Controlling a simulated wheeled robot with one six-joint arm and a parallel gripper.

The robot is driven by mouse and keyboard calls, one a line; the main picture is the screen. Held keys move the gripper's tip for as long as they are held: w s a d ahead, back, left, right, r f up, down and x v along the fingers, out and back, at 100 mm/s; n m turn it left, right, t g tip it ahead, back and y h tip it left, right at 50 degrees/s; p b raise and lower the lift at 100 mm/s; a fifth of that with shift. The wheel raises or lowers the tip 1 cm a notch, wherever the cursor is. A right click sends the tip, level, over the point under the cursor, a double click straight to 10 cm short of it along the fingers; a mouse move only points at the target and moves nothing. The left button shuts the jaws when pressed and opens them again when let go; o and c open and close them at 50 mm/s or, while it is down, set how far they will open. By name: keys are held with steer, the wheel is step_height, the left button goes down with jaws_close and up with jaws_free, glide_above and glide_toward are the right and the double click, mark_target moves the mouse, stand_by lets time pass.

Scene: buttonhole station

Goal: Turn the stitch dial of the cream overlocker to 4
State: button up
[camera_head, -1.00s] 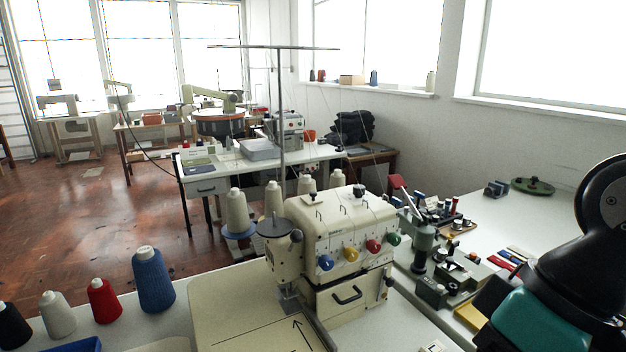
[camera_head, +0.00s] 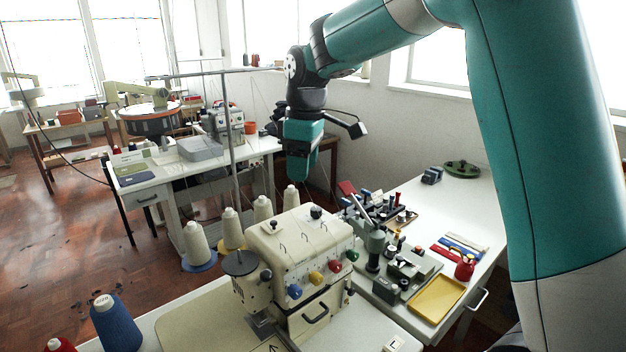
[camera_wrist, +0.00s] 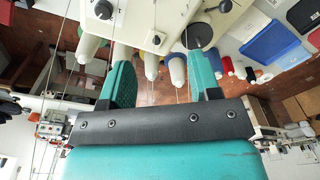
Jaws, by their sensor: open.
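The cream overlocker (camera_head: 300,245) stands on the white table at the bottom centre of the head view. A black knob (camera_head: 316,212) sits on its top. Blue (camera_head: 294,291), yellow (camera_head: 315,278), red (camera_head: 335,265) and green (camera_head: 351,255) dials line its front. I cannot read any numbers or tell which is the stitch dial. My gripper (camera_head: 300,180) hangs fingers down above and behind the overlocker, apart from it. In the wrist view its two teal fingers are open and empty (camera_wrist: 160,60). The overlocker (camera_wrist: 150,12) and the black top knob (camera_wrist: 103,10) show at that view's top edge.
A tall thread stand pole (camera_head: 231,150) rises beside the overlocker. Thread cones (camera_head: 195,242) stand behind it. A grey fixture (camera_head: 400,270), a yellow tray (camera_head: 437,298) and small tools crowd the table to the right. Another worktable (camera_head: 160,182) stands behind.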

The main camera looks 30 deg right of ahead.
step_height(320, 180, up, 2)
steer(key=p, duration=0.2)
glide_above(316, 209)
steer(key=shift+n+h, duration=0.3)
step_height(316, 209, down, 17)
steer(key=p, duration=0.5)
steer(key=shift+f+p, duration=0.15)
steer(key=shift+p, duration=0.25)
steer(key=c, duration=0.9)
